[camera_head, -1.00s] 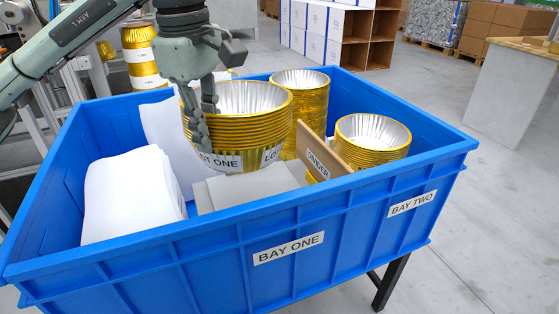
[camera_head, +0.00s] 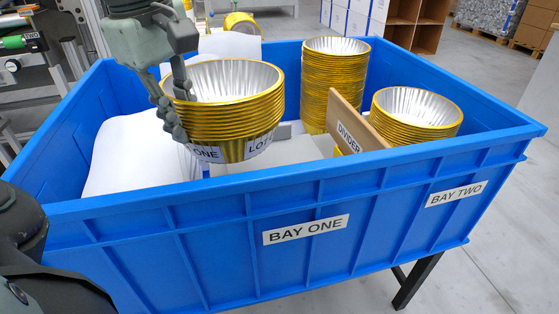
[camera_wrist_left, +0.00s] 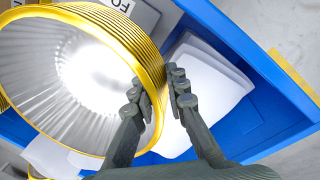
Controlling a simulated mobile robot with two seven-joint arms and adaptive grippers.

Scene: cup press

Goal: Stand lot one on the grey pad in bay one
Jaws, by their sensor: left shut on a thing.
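Lot one is a nested stack of gold foil cups (camera_head: 228,122) with silvery insides and a white label band. My left gripper (camera_head: 180,110) is shut on the left side of its wall. In the left wrist view one finger is inside the rim of the stack (camera_wrist_left: 75,80) and one outside. The stack hangs roughly upright in bay one of the blue bin. The grey pad (camera_head: 285,153) shows partly behind and to the right of the stack. The front wall and the stack hide the rest, so I cannot tell the gap beneath. My right gripper is not in view.
White sheets (camera_head: 135,155) fill the left of bay one and also show in the left wrist view (camera_wrist_left: 205,85). A wooden divider (camera_head: 352,125) stands right of the pad. Beyond it are a tall gold stack (camera_head: 318,90) and a shorter one (camera_head: 415,118). The blue front wall (camera_head: 380,195) stands nearest.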

